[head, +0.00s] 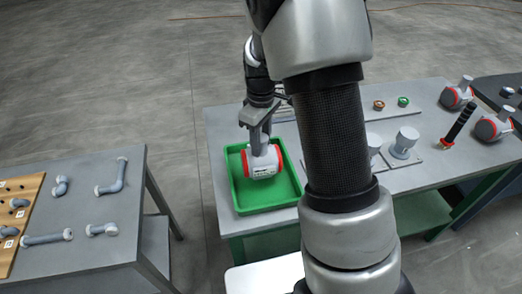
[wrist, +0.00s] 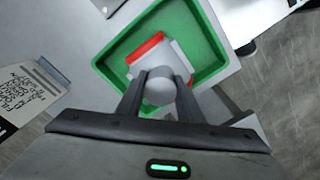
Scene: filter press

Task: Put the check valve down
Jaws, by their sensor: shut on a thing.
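The check valve, a light grey body with red rings at its ends and a round stem on top, shows in the head view (head: 263,163) and the wrist view (wrist: 148,50). My gripper (head: 262,141) is above it with the fingers pointing down. In the wrist view, the two fingers of my gripper (wrist: 160,88) are closed on the valve's round stem. The valve is over or in the green tray (head: 240,205), inside its rim as seen from above. I cannot tell whether its underside touches the tray floor.
The tray sits at the left end of a grey table (head: 222,128). Similar red-ringed valves (head: 458,93) stand at the far right. Grey parts (head: 404,142) sit on a plate right of my arm. A separate table with grey pipes (head: 112,177) is at left.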

